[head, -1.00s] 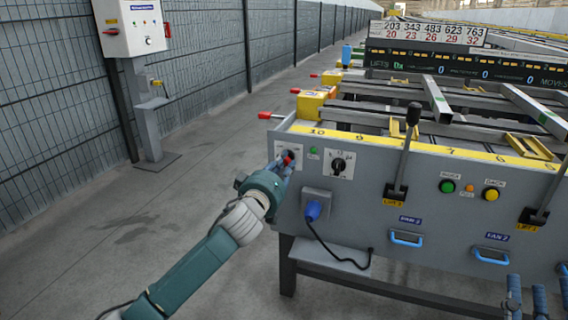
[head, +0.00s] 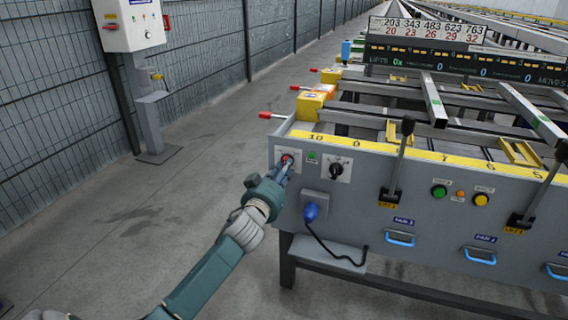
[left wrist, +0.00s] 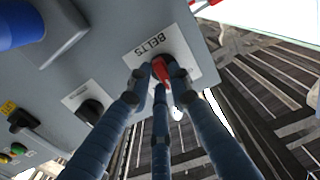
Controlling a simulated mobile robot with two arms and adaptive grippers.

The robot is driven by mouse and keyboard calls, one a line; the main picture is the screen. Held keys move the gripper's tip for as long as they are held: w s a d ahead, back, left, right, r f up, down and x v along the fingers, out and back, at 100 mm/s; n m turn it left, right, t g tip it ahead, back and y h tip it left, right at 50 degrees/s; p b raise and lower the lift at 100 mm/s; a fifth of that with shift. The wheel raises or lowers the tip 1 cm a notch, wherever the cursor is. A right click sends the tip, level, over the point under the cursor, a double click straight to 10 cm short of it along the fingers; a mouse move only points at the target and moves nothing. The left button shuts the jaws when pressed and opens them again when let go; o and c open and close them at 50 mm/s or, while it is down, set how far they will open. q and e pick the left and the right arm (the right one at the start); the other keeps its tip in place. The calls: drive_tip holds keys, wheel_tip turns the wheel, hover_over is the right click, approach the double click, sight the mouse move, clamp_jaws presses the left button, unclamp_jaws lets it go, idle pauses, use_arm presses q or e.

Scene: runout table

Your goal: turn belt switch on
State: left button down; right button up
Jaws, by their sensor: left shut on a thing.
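The belt switch (head: 288,158) is a red-handled knob on a white plate at the left end of the grey control panel (head: 352,215). In the left wrist view its red handle (left wrist: 161,70) sits on the plate marked BELTS (left wrist: 143,45). My left gripper (head: 283,171) is at the switch, its blue fingers closed around the red handle. The fingers (left wrist: 160,85) hide part of the knob in the left wrist view. My right gripper is not in view.
A black rotary knob (head: 337,169) and a small green light (head: 312,157) are right of the switch. A blue plug (head: 311,212) with a black cable sits below. Tall levers (head: 400,155) stand farther right. Open floor lies left.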

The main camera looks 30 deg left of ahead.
use_arm(q)
drive_tip(key=shift+a+f+m+p, duration=0.1)
drive_tip(key=shift+m+p, duration=0.95)
drive_tip(key=shift+m, duration=1.2)
drive_tip(key=shift+a+f+m+p, duration=0.1)
drive_tip(key=shift+m+p, duration=0.9)
drive_tip(key=shift+m, duration=1.25)
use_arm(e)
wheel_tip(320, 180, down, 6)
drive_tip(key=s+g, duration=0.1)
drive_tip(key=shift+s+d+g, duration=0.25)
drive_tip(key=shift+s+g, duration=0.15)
use_arm(q)
drive_tip(key=c, duration=1.6)
unclamp_jaws()
drive_tip(key=shift+o, duration=0.2)
